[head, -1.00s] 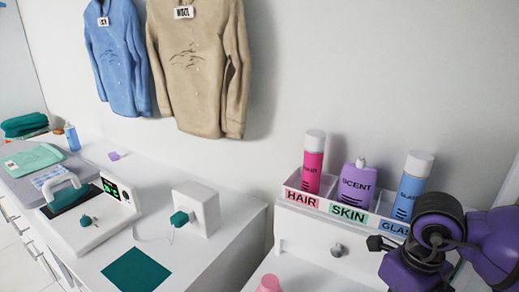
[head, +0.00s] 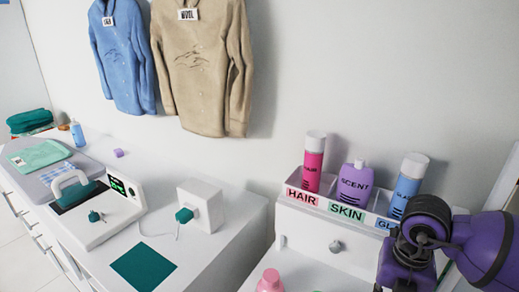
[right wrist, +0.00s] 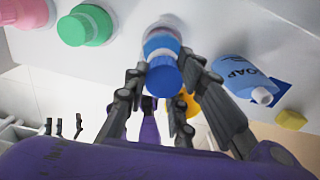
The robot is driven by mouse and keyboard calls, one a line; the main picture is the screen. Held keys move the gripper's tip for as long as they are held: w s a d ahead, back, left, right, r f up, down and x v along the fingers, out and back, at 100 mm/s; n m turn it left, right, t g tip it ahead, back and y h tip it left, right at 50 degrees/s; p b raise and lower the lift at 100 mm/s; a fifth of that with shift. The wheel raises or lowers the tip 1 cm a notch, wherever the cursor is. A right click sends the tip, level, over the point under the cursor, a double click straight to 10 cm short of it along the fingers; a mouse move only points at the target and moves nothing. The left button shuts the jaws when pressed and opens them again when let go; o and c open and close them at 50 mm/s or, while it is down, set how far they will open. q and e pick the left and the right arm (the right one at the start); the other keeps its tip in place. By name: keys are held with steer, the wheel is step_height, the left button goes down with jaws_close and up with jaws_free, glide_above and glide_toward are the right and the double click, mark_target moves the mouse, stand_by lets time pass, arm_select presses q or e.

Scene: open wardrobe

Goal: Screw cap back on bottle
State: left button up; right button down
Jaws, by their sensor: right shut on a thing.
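In the right wrist view my right gripper (right wrist: 166,70) is shut on a blue cap (right wrist: 165,77). The cap sits in line with a white and blue bottle (right wrist: 161,43) just beyond it; I cannot tell whether its threads are engaged. In the head view the right gripper's fingertips are out of sight below the frame.
A labelled rack (head: 325,203) holds several bottles at the back. A white counter with a teal mat (head: 143,262) lies left.

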steer(key=shift+d, duration=0.35)
steer(key=c, duration=1.4)
jaws_free()
steer(key=shift+s+d, duration=0.1)
steer(key=shift+c, duration=0.2)
steer(key=shift+o, duration=0.3)
arm_select(q)
steer(key=shift+s, duration=0.3)
arm_select(e)
steer(key=shift+o, duration=0.5)
steer(key=shift+a, duration=0.25)
arm_select(q)
steer(key=shift+d+f, duration=0.1)
